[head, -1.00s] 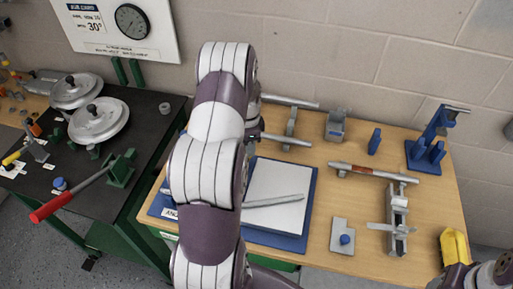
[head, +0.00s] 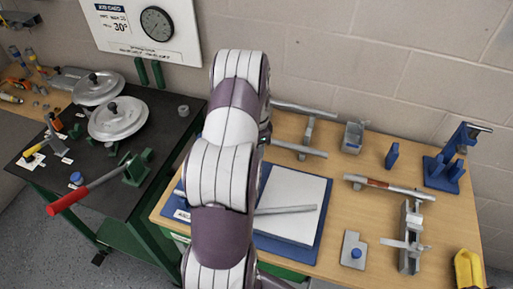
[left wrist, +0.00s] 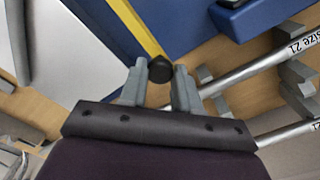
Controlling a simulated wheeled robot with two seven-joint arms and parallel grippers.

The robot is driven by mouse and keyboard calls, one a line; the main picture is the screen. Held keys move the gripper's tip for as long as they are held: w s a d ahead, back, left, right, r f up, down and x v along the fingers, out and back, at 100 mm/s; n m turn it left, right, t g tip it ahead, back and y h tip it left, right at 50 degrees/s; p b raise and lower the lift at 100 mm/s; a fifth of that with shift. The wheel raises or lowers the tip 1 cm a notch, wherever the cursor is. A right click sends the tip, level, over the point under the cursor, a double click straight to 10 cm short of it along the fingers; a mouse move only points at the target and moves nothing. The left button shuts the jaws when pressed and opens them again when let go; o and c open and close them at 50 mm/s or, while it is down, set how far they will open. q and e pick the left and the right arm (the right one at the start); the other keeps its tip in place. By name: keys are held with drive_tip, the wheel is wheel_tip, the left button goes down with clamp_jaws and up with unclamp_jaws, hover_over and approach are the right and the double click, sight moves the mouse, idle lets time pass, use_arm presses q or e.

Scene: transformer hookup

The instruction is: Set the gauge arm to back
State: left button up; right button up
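A blue board (head: 320,239) with a white plate (head: 302,200) lies on the wooden bench, with a grey bar (head: 287,209) across it. My left arm covers the board's left part and hides my left gripper in the head view. In the left wrist view my left gripper (left wrist: 159,78) has its fingers close on both sides of a black knob (left wrist: 160,68), apparently touching it. The knob sits at the end of a yellow strip (left wrist: 135,25) beside a blue surface (left wrist: 185,25). I take this to be the gauge arm; its position is hidden in the head view. My right gripper is out of view.
Steel bars lie behind the board, two marked "size 21" (left wrist: 262,62). To the right are a grey clamp (head: 410,235), a blue stand (head: 443,172), a bar with a brown band (head: 380,184) and a yellow object (head: 467,267). A black-topped green table (head: 150,112) stands left.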

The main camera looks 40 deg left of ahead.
use_arm(q)
drive_tip(key=o, duration=0.4)
drive_tip(key=shift+r, duration=0.1)
wheel_tip(320, 180, up, 13)
drive_tip(key=shift+f, duration=0.2)
idle(0.3)
